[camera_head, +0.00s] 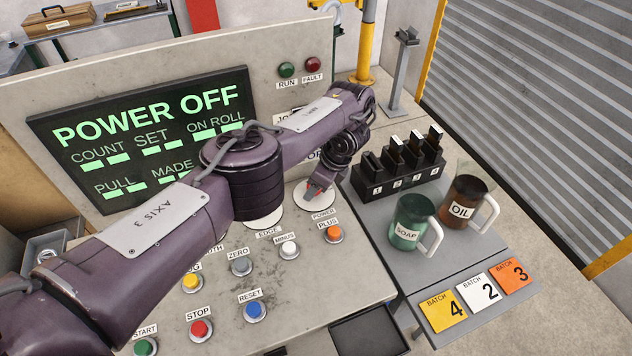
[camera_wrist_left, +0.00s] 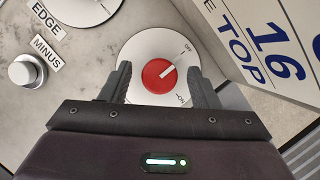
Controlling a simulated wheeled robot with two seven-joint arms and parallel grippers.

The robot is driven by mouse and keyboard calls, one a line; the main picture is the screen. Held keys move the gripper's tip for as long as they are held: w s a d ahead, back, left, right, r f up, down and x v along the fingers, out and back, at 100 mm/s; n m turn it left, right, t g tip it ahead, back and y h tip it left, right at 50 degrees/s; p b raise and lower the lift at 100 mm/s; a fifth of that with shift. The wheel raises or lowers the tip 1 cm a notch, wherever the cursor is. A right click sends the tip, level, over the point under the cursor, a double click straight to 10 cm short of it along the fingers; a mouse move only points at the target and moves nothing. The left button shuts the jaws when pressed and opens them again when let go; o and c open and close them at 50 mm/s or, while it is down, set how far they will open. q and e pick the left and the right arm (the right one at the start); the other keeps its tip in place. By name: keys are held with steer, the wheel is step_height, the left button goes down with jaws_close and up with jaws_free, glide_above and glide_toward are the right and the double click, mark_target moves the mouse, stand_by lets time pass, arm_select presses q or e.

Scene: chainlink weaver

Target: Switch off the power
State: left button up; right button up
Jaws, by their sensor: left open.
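The power knob (camera_wrist_left: 158,77) is a red rotary knob on a white round plate, and its white pointer line aims toward the OFF mark. My left gripper (camera_wrist_left: 159,70) is open, with one finger on each side of the knob; I cannot tell whether they touch it. In the head view the knob's white plate (camera_head: 302,198) shows above the POWER label, and my left gripper (camera_head: 319,190) partly hides the knob. The display (camera_head: 150,135) reads POWER OFF in green. My right gripper is not in view.
Several push buttons, including the orange PLUS button (camera_head: 333,234), dot the panel. My left arm covers part of the panel.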

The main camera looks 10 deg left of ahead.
arm_select(q)
steer(key=p+v, duration=0.6)
steer(key=v, duration=0.1)
steer(key=shift+d+r, duration=0.2)
steer(key=shift+r, duration=0.15)
